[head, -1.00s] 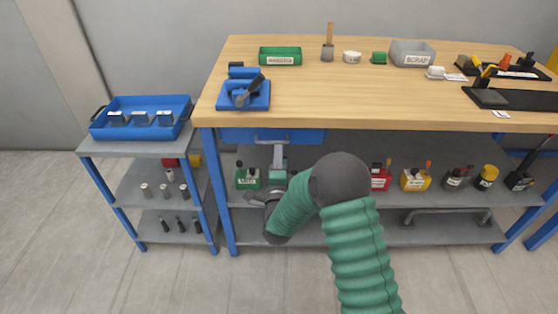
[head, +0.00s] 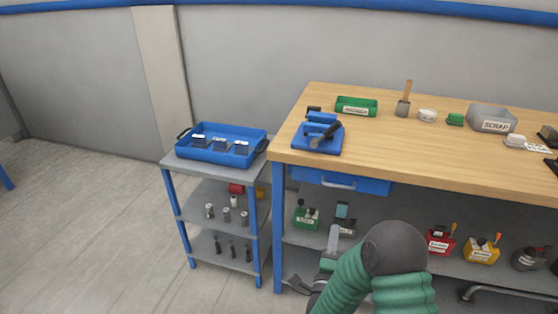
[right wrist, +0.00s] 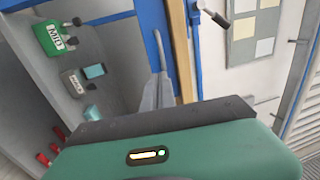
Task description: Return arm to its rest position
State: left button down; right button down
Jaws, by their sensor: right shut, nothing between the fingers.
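My right arm comes in from the bottom of the head view, with its dark elbow and ribbed green sleeve bent in front of the workbench. My right gripper (head: 334,232) points up in front of the bench's lower shelf, below the blue drawer (head: 375,186). Its grey fingers are shut with nothing between them. In the right wrist view the closed fingers (right wrist: 156,88) stand beyond the green gripper body, apart from the green box (right wrist: 55,38) on the shelf. My left gripper is not in view.
The wooden bench top (head: 410,135) holds a blue fixture (head: 318,138), a green bin (head: 356,106) and a grey scrap bin (head: 492,118). A shelf cart (head: 178,163) with a blue tray (head: 221,145) stands left. Several small containers sit under the bench. The floor at left is clear.

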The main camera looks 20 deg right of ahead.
jog(key=s+a+f+n+g+y, duration=0.2)
jog(key=a+f+n+g+y, duration=0.55)
jog(key=n, duration=0.65)
jog(key=s+a+f+n+g+y, duration=0.1)
jog(key=s+a+n+g+y, duration=0.15)
jog(key=s+n+g, duration=1.15)
jog(key=s+r+m+t+p, duration=0.2)
jog(key=r+t+p, duration=0.1)
jog(key=r+p, duration=0.9)
jog(key=s+r+m+t+p, duration=0.2)
jog(key=s+r+t+p, duration=0.1)
jog(key=r+p, duration=1)
jog(key=shift+d+r+t+p, duration=0.2)
jog(key=shift+r+t+p, duration=0.05)
jog(key=shift+t+p, duration=0.1)
